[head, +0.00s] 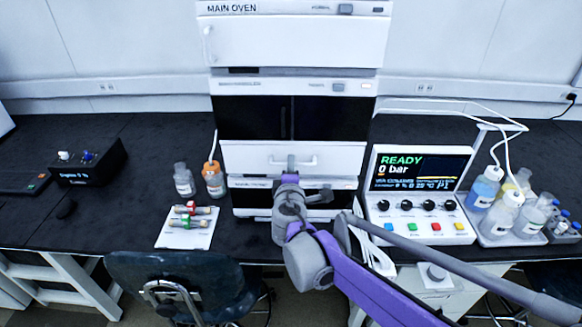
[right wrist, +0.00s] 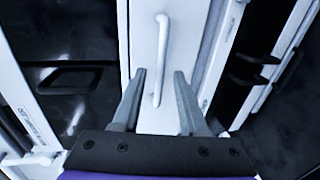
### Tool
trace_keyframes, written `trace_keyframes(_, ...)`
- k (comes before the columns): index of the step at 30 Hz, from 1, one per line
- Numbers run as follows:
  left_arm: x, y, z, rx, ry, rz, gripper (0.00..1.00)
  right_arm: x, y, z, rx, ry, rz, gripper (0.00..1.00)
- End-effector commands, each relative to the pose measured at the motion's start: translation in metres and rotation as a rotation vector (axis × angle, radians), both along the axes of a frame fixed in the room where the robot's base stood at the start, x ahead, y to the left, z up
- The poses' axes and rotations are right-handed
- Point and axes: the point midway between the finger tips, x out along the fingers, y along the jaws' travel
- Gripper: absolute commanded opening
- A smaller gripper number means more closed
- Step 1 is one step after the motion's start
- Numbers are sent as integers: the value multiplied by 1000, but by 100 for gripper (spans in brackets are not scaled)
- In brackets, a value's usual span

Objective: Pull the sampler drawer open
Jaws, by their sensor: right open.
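The sampler drawer (head: 250,160) is a white front panel low in the instrument stack, below the dark-windowed module; it looks shut. Its pale bar handle (right wrist: 161,35) runs lengthwise in the right wrist view, with its lower end between my fingers. My right gripper (right wrist: 160,74) is open, with one finger on each side of the handle and visible gaps. In the head view my right gripper (head: 291,164) is in front of the drawer and hides part of the handle. My left gripper is not in view.
The main oven (head: 290,40) tops the stack. To the left are an orange-capped bottle (head: 213,180), a clear bottle (head: 184,180) and a white pad with vials (head: 187,236). A control box (head: 418,205) and a bottle tray stand to the right. A chair (head: 180,280) is in front.

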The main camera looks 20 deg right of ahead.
Motion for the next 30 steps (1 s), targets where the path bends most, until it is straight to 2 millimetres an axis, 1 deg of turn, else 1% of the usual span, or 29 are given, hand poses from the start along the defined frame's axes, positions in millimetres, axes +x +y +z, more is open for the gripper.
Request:
trace_keyframes(1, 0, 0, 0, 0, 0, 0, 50, 5, -2, -1, 0, 0, 0, 43)
trace_keyframes(5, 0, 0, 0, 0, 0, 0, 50, 12, -4, -3, 0, 0, 0, 43)
trace_keyframes(13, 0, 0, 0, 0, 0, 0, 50, 13, -4, -3, 1, 0, 0, 43)
trace_keyframes(14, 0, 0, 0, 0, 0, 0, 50, 13, -4, -3, 1, 0, 0, 39)
trace_keyframes(15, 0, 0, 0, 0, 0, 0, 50, 13, -4, -3, 1, 0, 0, 32)
trace_keyframes(20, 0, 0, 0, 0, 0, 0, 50, 13, -4, -3, 1, 0, 0, 3)
trace_keyframes(21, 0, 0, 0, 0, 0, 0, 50, 13, -4, -3, 1, 0, 0, 0)
trace_keyframes(30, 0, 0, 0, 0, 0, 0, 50, 12, -4, -3, 1, 0, 0, 0)
